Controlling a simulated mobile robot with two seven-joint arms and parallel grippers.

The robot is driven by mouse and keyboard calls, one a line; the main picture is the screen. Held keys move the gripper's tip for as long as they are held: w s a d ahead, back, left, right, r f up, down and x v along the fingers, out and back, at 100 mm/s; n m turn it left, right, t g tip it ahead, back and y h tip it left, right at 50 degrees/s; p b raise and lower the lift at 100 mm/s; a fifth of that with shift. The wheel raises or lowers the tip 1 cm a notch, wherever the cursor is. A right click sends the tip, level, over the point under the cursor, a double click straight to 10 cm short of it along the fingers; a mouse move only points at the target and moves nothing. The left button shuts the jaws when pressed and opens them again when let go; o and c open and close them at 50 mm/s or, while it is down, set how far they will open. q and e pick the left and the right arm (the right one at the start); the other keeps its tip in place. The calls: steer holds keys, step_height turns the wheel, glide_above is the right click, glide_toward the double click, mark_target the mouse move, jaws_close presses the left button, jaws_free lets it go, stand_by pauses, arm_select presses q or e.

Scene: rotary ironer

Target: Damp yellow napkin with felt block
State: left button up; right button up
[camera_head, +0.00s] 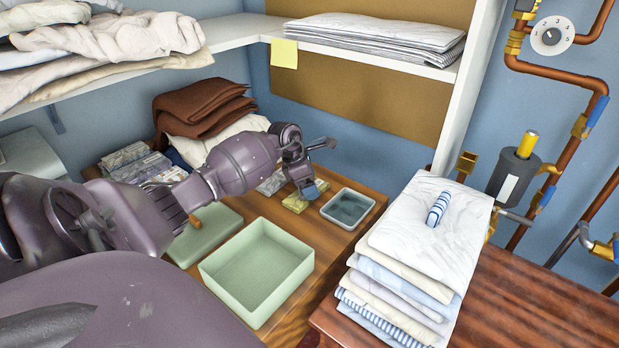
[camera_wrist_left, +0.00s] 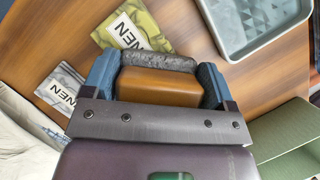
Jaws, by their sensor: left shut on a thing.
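My left gripper (camera_head: 306,188) is low over the wooden table, near its back middle. In the left wrist view its blue-padded fingers (camera_wrist_left: 157,84) are shut on the felt block (camera_wrist_left: 158,88), which has an orange-brown body and a grey felt edge. The block is hard to make out in the head view. A yellow marbled flat piece (camera_wrist_left: 131,30) with a white label lies just beyond the block; I take it for the yellow napkin, and it shows partly hidden under the gripper in the head view (camera_head: 296,204). My right gripper is not in view.
A shallow grey-blue tray (camera_head: 369,206) stands right of the gripper. A green open box (camera_head: 286,296) and green lid (camera_head: 207,238) are nearer. A grey labelled piece (camera_wrist_left: 58,88) lies left of the yellow one. A tall linen stack (camera_head: 412,264) stands at right.

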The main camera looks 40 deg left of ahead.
arm_select(q)
steer(key=shift+r+p, duration=0.55)
steer(key=shift+r, duration=0.9)
steer(key=shift+r+p, duration=0.4)
steer(key=shift+r, duration=0.7)
steer(key=shift+r+p, duration=0.35)
steer(key=shift+r, duration=0.6)
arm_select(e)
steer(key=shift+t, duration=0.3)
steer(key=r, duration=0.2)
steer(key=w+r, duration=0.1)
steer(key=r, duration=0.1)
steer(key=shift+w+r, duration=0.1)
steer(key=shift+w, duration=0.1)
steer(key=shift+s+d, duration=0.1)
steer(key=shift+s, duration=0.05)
